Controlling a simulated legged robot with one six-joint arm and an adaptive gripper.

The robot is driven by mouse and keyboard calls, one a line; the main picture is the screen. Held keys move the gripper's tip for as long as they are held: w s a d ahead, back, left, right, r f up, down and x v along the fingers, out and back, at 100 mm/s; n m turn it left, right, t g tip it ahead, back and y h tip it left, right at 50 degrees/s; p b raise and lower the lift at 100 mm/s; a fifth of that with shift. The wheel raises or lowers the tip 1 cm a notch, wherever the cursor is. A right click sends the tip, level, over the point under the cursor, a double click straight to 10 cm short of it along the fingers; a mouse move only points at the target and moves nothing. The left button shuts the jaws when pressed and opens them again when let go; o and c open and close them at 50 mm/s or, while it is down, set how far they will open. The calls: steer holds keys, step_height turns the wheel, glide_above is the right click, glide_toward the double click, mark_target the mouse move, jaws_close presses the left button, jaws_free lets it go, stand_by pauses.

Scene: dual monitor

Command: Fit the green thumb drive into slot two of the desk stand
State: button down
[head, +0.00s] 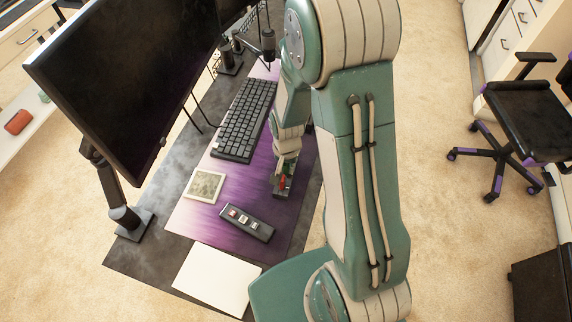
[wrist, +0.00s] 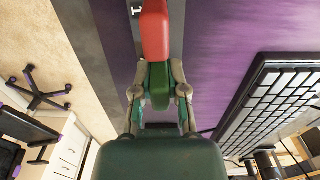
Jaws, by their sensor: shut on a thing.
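The green thumb drive (wrist: 160,86) is between the two fingertips of my gripper (wrist: 160,95) in the wrist view. A dark grey stand (wrist: 177,20) with a white mark lies below it on the purple mat. A red block-shaped piece (wrist: 155,30) shows just beyond the green drive. In the head view my gripper (head: 283,168) is low over the dark stand (head: 281,194) at the right part of the mat, with the red piece (head: 282,184) beside it. The slots and the drive's lower end are hidden, so I cannot tell whether it is in a slot.
A keyboard (head: 245,118) lies left of my arm. A dark bar with small coloured squares (head: 262,231), a square pale coaster (head: 204,186) and a white sheet (head: 215,279) lie nearer the front. A large monitor (head: 125,75) overhangs the left. Purple mat (head: 190,222) is bare between them.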

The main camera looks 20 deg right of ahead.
steer(key=c, duration=0.6)
jaws_free()
step_height(320, 180, up, 11)
steer(key=shift+w+r, duration=0.1)
steer(key=shift+r, duration=0.3)
steer(key=s+r+n+t, duration=0.2)
steer(key=s+r, duration=0.2)
steer(key=r, duration=0.2)
steer(key=s+r+n+t, duration=0.1)
steer(key=s+r+n, duration=0.1)
steer(key=s+r, duration=0.3)
steer(key=s+r+n+t, duration=0.2)
steer(key=s+r, duration=0.3)
steer(key=r, duration=0.3)
steer(key=shift+s+r+n+t, duration=0.15)
steer(key=shift+r+n+t, duration=0.05)
steer(key=shift+n+t, duration=0.1)
